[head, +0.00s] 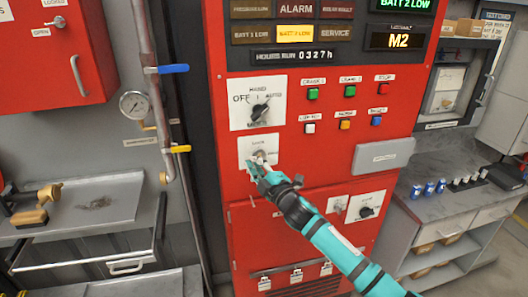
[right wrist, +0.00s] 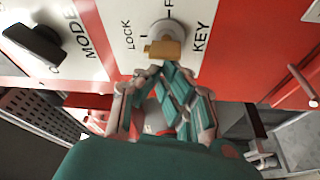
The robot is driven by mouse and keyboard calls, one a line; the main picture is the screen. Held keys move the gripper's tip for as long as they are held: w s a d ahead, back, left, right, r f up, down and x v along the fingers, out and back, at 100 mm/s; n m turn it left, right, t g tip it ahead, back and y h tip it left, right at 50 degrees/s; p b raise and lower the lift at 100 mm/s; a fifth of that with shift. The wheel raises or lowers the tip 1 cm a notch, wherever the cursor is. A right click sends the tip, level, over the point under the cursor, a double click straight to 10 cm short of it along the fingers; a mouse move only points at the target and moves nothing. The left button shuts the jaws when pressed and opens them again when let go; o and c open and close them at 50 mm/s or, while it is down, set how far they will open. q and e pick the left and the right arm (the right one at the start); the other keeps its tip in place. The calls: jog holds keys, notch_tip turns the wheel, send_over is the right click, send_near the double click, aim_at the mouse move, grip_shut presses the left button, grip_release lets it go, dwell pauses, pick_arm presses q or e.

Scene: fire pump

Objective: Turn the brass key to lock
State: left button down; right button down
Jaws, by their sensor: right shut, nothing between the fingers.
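The brass key (right wrist: 164,50) sits in a round grey key switch (right wrist: 168,32) on a white plate lettered LOCK and KEY in the right wrist view. In the head view the key plate (head: 247,145) is on the red panel below the mode switch, and my gripper partly covers the lock. My right gripper (head: 258,167) is shut and empty at the plate. In the right wrist view its fingertips (right wrist: 155,68) are together just below the key; I cannot tell whether they touch it. My left gripper is not in view.
The black mode knob (head: 260,111) is just above the key plate, with several coloured buttons (head: 345,122) to the right. A grey handle plate (head: 385,156) sticks out right of the lock.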

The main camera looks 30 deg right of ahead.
jog(key=shift+a+n, duration=0.1)
jog(key=shift+n, duration=0.4)
jog(key=shift+f, duration=0.3)
jog(key=shift+f, duration=0.1)
jog(key=shift+w+a, duration=0.1)
dwell(0.3)
